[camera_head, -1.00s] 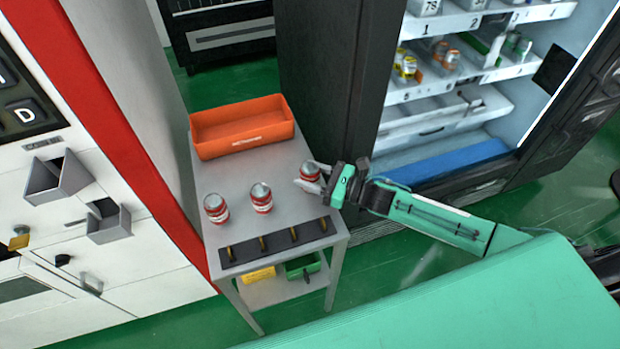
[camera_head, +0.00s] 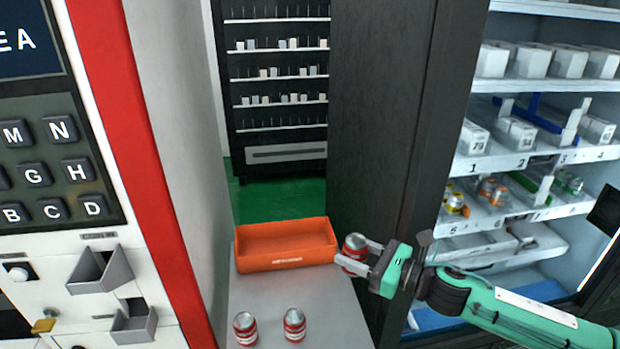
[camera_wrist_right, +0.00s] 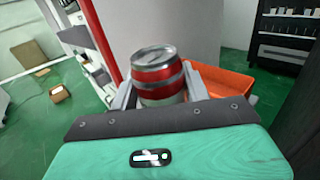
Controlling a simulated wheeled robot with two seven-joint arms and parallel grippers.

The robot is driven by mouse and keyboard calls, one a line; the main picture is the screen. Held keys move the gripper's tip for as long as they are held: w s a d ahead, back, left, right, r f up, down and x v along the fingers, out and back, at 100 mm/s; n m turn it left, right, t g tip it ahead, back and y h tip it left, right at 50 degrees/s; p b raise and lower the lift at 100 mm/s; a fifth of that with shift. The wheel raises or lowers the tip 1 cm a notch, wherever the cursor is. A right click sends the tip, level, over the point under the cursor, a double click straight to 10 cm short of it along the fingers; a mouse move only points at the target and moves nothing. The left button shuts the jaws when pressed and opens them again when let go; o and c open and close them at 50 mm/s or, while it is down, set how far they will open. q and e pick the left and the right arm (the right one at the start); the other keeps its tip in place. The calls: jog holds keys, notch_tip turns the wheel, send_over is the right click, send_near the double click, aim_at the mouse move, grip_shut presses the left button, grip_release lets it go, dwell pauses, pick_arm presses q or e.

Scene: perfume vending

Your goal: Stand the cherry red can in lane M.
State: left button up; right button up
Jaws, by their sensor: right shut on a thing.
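My right gripper (camera_head: 364,261) is shut on a red can (camera_head: 354,247) with a silver top, held upright above the right edge of the grey cart. In the right wrist view the can (camera_wrist_right: 157,76) sits between the two fingers (camera_wrist_right: 158,90). Two similar red-and-silver cans, one on the left (camera_head: 245,328) and one on the right (camera_head: 294,324), stand on the cart top (camera_head: 268,291). The open vending cabinet on the right has numbered shelves (camera_head: 513,162); I cannot make out a lane marked M there. My left gripper is not in view.
An orange bin (camera_head: 286,245) stands at the back of the cart, just left of the held can. A dark cabinet wall (camera_head: 377,130) rises behind my gripper. A white and red machine with a lettered keypad (camera_head: 45,170) and small chutes (camera_head: 100,269) is on the left.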

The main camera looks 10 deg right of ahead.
jog(key=s+a+f+m+t+h, duration=0.3)
jog(key=s+f+h, duration=0.1)
jog(key=f, duration=0.1)
jog(key=shift+s+f+m, duration=0.25)
jog(key=shift+s+m, duration=0.05)
jog(key=shift+s, duration=0.05)
jog(key=s+d+f+m+t+h, duration=0.1)
jog(key=s+d+m+h, duration=0.1)
jog(key=h, duration=0.1)
jog(key=s+d+f+m+t+h, duration=0.1)
jog(key=s+d+m+h, duration=0.1)
jog(key=h, duration=0.1)
jog(key=s+d+f+m+t+h, duration=0.1)
jog(key=s+d+h, duration=0.1)
jog(key=shift+d+f+m+h, duration=0.25)
jog(key=shift+d+m+h, duration=0.15)
jog(key=shift+s+d+f+m+h, duration=0.1)
jog(key=shift+s+d+m+h, duration=0.25)
jog(key=shift+d+h, duration=0.15)
